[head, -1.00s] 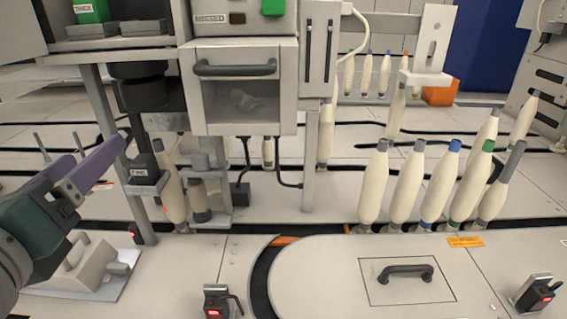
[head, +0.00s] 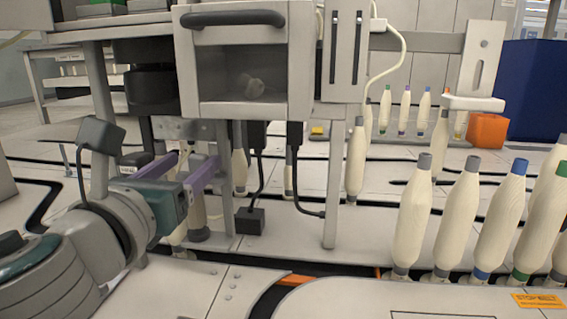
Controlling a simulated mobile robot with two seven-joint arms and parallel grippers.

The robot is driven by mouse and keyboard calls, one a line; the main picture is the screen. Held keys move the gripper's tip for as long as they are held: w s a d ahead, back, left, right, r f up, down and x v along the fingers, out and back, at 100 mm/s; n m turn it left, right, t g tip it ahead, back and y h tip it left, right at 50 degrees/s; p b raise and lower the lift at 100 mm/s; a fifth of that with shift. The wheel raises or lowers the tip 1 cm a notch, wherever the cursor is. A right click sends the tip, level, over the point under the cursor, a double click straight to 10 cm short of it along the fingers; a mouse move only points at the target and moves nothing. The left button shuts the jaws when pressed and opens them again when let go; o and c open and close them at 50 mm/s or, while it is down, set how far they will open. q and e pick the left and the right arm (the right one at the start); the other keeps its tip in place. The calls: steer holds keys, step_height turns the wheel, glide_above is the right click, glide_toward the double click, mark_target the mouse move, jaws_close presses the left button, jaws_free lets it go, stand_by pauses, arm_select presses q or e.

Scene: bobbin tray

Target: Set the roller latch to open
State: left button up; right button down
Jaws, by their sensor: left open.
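My left gripper (head: 188,166) reaches in from the left, its two purple fingers spread apart with nothing visible between them. Its fingertips are at the grey metal bracket (head: 190,129) under the machine, beside the machine's left post. A cream bobbin stands behind and below the fingers, partly hidden by them. I cannot clearly make out the roller latch or its setting; the gripper and wrist cover part of this area. My right gripper is not in view.
The machine's windowed door (head: 240,68) with a dark handle hangs above and right of the gripper. A thin support post (head: 333,190) and hanging cables stand to the right. Several cream bobbins (head: 458,217) line the right side. An orange box (head: 487,131) sits behind.

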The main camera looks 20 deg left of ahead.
arm_select(q)
steer(key=shift+w+a, duration=0.2)
steer(key=shift+w, duration=0.45)
jaws_close()
stand_by(1.0)
